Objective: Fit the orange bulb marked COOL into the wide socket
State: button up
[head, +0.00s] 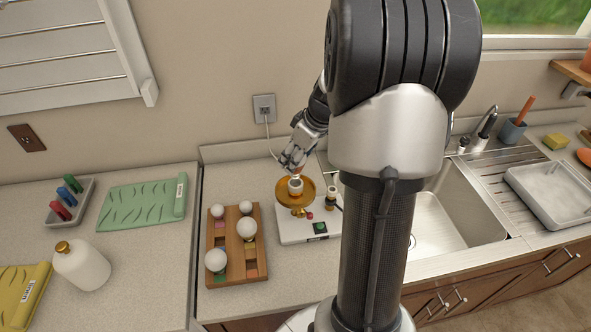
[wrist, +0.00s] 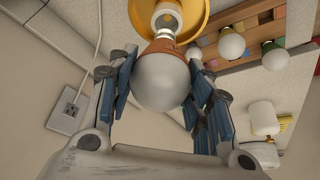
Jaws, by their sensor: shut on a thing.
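My gripper (head: 291,161) is shut on a bulb above the gold dish-shaped shade (head: 311,192) of the white lamp base. In the wrist view the bulb (wrist: 163,84) is a white globe with an orange collar (wrist: 163,47), held between the blue-padded fingers. Its collar end points at the pale wide socket (wrist: 166,17) in the middle of the shade. The bulb's metal end is at or very close to the socket mouth; I cannot tell whether it is inside. No marking on the collar is readable. The socket also shows in the head view (head: 295,186).
A wooden rack (head: 212,262) with several white bulbs stands left of the white base (head: 288,237). The base carries a green button (head: 320,228) and a smaller socket (head: 332,192). The sink (head: 437,223) lies right. A white bottle (head: 83,268) stands far left.

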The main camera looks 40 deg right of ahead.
jog(key=shift+f+b, duration=0.4)
jog(key=shift+f, duration=1.7)
jog(key=shift+f, duration=0.1)
jog(key=shift+f+b, duration=0.15)
jog(key=shift+b, duration=0.15)
jog(key=o, duration=1.1)
jog(key=shift+r, duration=0.2)
jog(key=shift+r+p, duration=0.25)
jog(key=shift+p, duration=0.2)
jog(key=p+v, duration=0.1)
jog(key=v, duration=1)
jog(key=shift+s+r, duration=0.25)
